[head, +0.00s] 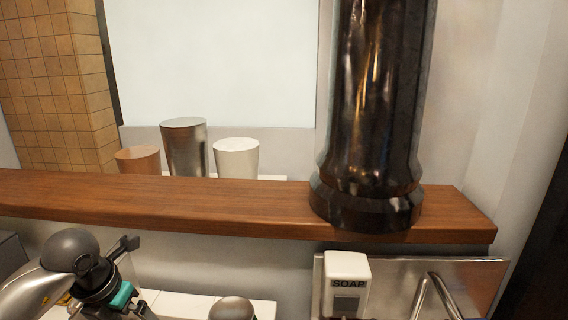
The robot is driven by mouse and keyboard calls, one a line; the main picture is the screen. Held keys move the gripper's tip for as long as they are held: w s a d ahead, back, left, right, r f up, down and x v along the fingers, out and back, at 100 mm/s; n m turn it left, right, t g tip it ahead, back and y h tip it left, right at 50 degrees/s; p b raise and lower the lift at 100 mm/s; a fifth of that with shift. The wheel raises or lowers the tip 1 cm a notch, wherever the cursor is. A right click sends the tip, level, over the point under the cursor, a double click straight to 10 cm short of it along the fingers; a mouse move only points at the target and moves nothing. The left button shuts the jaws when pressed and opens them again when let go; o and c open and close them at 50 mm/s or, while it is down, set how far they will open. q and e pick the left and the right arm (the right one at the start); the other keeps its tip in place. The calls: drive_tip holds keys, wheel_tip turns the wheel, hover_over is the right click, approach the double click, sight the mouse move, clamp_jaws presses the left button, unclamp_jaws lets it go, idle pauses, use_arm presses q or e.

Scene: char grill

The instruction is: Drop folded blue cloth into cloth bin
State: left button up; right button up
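Neither the folded blue cloth nor the cloth bin shows in the head view. My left arm comes in at the lower left, with a dark grey rounded joint, a black wrist (97,280) and a teal band. A dark bracket-like part sticks up beside the wrist, below the wooden shelf. I cannot make out the fingertips or anything held between them. A grey rounded top (232,308) at the bottom edge may be part of my other arm. My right gripper is not in view.
A wooden shelf (120,205) crosses the view, with a thick glossy dark column (375,100) standing on it. Copper, steel (185,148) and white cups (236,158) stand behind it. A soap dispenser (346,284) and a curved metal faucet (437,298) are at lower right.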

use_arm(q)
drive_tip(key=v, duration=0.8)
drive_tip(key=shift+f, duration=0.1)
